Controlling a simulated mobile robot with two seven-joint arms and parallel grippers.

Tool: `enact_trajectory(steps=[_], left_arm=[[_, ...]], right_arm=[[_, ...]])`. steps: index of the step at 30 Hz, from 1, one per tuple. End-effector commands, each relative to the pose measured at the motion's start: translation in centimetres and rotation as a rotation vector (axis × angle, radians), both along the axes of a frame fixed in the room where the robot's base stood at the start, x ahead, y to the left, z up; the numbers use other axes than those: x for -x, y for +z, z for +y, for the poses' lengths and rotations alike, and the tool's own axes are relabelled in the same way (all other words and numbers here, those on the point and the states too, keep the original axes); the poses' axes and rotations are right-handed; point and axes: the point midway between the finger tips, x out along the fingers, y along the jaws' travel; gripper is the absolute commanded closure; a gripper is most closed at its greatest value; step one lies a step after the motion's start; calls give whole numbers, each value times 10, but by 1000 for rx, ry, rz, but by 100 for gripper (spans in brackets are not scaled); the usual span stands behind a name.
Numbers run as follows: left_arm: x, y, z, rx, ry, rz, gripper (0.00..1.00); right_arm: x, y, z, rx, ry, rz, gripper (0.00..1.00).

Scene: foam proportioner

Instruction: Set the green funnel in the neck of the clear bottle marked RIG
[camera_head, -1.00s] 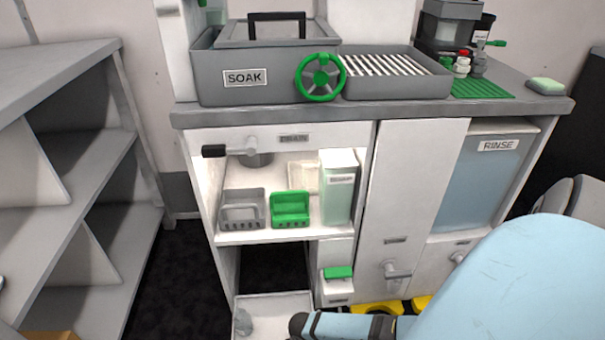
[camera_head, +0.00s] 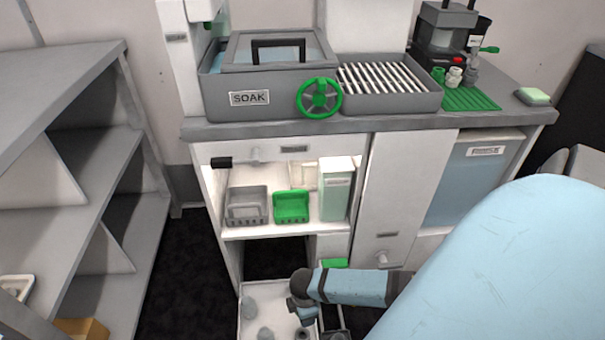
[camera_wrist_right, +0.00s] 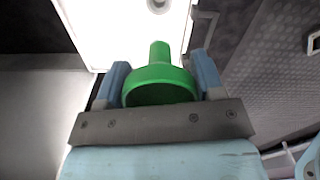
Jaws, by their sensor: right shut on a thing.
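The green funnel (camera_wrist_right: 160,86) is between the two fingers of my right gripper (camera_wrist_right: 159,66) in the right wrist view. Its wide rim is toward the palm and its narrow stem points away. In the head view my right gripper (camera_head: 304,316) hangs over a low pulled-out white drawer, and the funnel cannot be made out there. No clear bottle with a readable RIG mark can be picked out. My left gripper is not in view.
The white drawer (camera_head: 243,329) holds several small greyish things, one round (camera_head: 250,308). Above it, a shelf holds a grey basket (camera_head: 246,207), a green basket (camera_head: 291,207) and a pale green box (camera_head: 335,190). The SOAK basin (camera_head: 250,97) is on top. Grey shelving (camera_head: 85,190) stands left.

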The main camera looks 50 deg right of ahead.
Motion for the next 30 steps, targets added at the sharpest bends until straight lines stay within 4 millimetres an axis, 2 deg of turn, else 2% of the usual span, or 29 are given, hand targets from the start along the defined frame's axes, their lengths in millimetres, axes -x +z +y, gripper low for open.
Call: enact_trajectory(steps=[9,15,20,30], left_arm=[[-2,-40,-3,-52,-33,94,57],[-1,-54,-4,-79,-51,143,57],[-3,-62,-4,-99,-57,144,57],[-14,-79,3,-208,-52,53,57]], right_arm=[[63,-81,-45,1,240,8,61],[91,-108,-66,1,354,5,61],[96,-120,-70,1,379,1,61],[96,-156,-70,2,379,1,61]])
